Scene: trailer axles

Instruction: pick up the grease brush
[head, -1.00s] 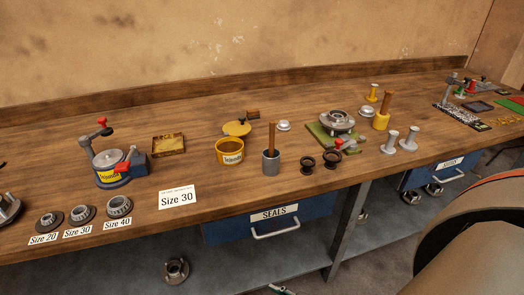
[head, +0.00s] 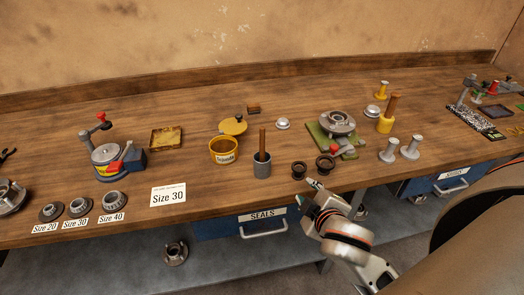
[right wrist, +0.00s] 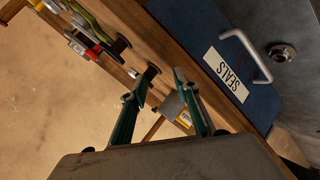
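A brown wooden handle (head: 263,141), apparently the grease brush, stands upright in a grey cup (head: 262,165) near the bench's front edge. Its bristles are hidden in the cup. My left gripper is not in view.
A yellow grease tub (head: 223,151) stands left of the grey cup. Two dark seals (head: 299,170) stand to its right, near the gripper. A green plate with a hub (head: 337,123) lies behind them. A blue SEALS drawer (head: 240,225) is below the bench top.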

